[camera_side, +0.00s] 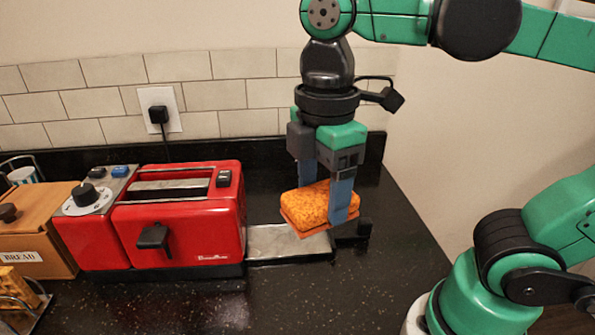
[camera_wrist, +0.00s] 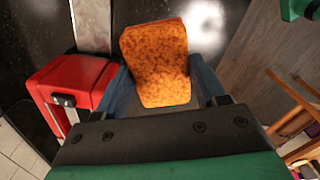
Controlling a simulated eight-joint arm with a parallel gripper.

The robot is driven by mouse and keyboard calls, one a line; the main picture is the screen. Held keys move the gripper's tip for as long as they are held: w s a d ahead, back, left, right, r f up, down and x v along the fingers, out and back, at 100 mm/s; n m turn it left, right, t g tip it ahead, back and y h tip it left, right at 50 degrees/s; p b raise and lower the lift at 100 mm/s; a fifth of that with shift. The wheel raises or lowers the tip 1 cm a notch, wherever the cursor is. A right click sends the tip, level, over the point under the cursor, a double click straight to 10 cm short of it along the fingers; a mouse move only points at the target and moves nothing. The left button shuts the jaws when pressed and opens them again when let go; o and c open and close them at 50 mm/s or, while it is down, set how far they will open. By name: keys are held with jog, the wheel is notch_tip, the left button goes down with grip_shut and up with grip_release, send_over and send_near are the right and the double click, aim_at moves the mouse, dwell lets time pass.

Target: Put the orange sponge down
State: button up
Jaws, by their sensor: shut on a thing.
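The orange sponge (camera_side: 316,205) is a thick, speckled block in the side view. My gripper (camera_side: 326,208) points down and is shut on it, with a blue-grey finger on either side. The sponge seems to be held above the counter, over or in front of the right part of a flat metal tray (camera_side: 278,243). I cannot tell how large the gap below it is. In the wrist view the sponge (camera_wrist: 157,62) sits between the two fingers, with its broad face showing.
A red toaster (camera_side: 180,222) stands left of the tray, beside a red unit with a black knob (camera_side: 90,196) and a wooden bread box (camera_side: 35,228). The tiled wall with a plugged socket (camera_side: 160,110) is behind. The dark counter (camera_side: 330,295) is clear in front.

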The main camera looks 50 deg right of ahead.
notch_tip(320, 180, down, 20)
jog(key=shift+r, duration=0.2)
dwell(0.7)
jog(key=o, duration=1.4)
jog(key=shift+c, duration=0.2)
jog(key=shift+r, duration=0.1)
jog(key=shift+r, duration=5.8)
jog(key=w+d+m+t, duration=0.6)
jog(key=w+m+t, duration=0.1)
jog(key=m, duration=0.6)
jog(key=shift+d+r, duration=0.3)
